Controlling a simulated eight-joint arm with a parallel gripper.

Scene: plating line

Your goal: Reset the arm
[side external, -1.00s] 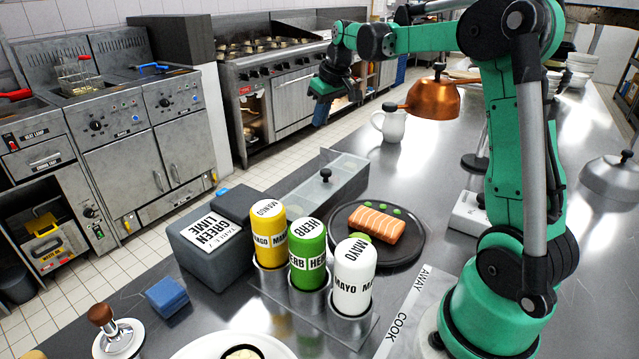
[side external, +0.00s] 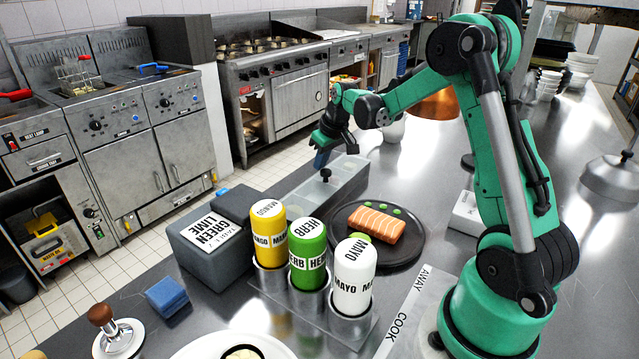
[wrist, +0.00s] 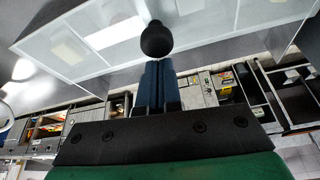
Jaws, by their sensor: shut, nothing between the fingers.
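My gripper (side external: 320,158) is in the side view, low over the far end of the metal container with a clear lid (side external: 347,166). Its blue fingers (wrist: 153,88) are together and empty in the wrist view. The lid's black knob (side external: 325,174) stands just below and right of the fingertips in the side view. The knob also shows right beyond the fingertips in the wrist view (wrist: 156,40). I cannot tell whether the fingers touch it.
Mango (side external: 268,232), herb (side external: 307,250) and mayo (side external: 353,277) bottles stand in a holder. A dark plate (side external: 412,251) holds salmon (side external: 377,224). A grey box (side external: 205,255) stands left. A copper dome (side external: 437,106) is partly behind my arm.

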